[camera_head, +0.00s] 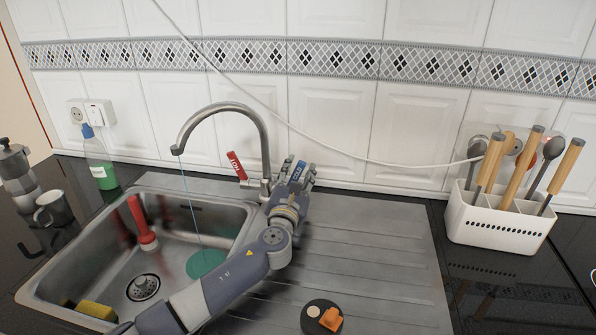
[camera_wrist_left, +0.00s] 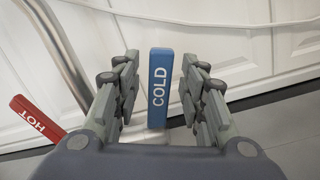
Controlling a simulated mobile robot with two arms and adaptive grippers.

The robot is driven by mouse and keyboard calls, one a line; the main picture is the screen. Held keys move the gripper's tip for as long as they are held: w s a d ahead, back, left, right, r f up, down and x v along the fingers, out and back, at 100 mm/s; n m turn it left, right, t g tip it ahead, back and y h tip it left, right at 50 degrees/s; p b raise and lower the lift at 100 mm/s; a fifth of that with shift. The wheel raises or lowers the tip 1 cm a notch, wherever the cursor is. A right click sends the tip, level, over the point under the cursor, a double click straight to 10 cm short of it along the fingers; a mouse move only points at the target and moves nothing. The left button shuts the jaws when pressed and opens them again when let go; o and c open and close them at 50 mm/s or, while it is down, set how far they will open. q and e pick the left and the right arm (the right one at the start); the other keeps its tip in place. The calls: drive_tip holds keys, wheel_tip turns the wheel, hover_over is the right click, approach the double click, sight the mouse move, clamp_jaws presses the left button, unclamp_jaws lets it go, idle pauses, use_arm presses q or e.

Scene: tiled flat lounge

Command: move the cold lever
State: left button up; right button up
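The blue cold lever (camera_wrist_left: 160,88) stands upright between the two open fingers of my left gripper (camera_wrist_left: 161,90) in the left wrist view, with a gap on each side. In the head view the cold lever (camera_head: 299,171) shows as a small blue piece between the fingers of the left gripper (camera_head: 296,170), right of the tap. The red hot lever (camera_head: 236,165) tilts up to the left of the spout, and it also shows at the left of the wrist view (camera_wrist_left: 36,120). The metal tap (camera_head: 262,130) arches over the sink. My right gripper is not in view.
A thin stream falls from the spout into the sink (camera_head: 182,210), which holds a red-handled plunger (camera_head: 143,224), a green disc (camera_head: 205,264) and a yellow sponge (camera_head: 96,309). A white utensil holder (camera_head: 497,224) stands right. A white cable crosses the tiled wall behind.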

use_arm(q)
wheel_tip(320, 180, up, 10)
drive_tip(key=shift+f, duration=0.15)
drive_tip(key=shift+a+r, duration=0.1)
drive_tip(key=shift+r, duration=0.15)
drive_tip(key=shift+f, duration=0.1)
